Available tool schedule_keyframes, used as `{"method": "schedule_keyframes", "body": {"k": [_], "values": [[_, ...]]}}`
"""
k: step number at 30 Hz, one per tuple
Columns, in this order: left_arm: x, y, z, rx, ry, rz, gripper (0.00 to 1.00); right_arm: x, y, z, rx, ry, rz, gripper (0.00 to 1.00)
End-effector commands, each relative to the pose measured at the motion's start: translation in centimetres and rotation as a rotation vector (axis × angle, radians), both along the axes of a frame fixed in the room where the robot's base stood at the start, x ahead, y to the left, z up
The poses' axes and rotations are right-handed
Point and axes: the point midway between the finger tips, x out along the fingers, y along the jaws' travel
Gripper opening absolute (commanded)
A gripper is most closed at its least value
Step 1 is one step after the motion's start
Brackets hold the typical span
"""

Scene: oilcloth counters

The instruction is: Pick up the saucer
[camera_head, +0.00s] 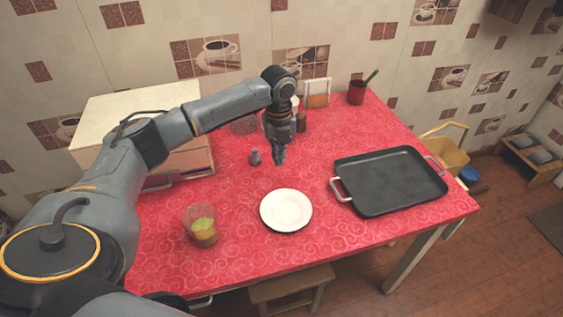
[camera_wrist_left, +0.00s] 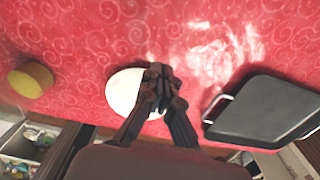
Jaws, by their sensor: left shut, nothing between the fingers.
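The saucer (camera_head: 286,210) is a round white dish lying flat on the red patterned counter, near its front edge in the head view. It also shows in the left wrist view (camera_wrist_left: 124,88), partly hidden behind my fingers. My left gripper (camera_head: 280,161) points down above the counter, farther back than the saucer and apart from it. Its fingers are shut and empty, and they also show in the left wrist view (camera_wrist_left: 160,76). My right gripper is not in either view.
A black tray (camera_head: 390,180) with metal handles lies right of the saucer. A small grey shaker (camera_head: 255,157) stands near my left gripper. Jars and a red cup (camera_head: 357,93) stand at the back.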

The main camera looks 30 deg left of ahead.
Motion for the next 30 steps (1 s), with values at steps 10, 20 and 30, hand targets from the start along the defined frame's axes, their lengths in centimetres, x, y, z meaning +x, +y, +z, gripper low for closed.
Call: {"method": "schedule_keyframes", "body": {"k": [10, 20, 30], "values": [[-0.1, -0.1, -7.4, 0.0, 0.004, 0.001, 0.0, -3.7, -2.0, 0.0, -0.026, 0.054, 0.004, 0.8], [-2.4, -2.7, -8.3, 0.001, 0.002, -0.001, 0.0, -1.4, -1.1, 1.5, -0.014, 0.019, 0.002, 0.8], [-2.7, -3.1, -8.4, 0.001, 0.0, 0.001, 0.0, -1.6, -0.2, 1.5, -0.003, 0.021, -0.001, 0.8]]}}
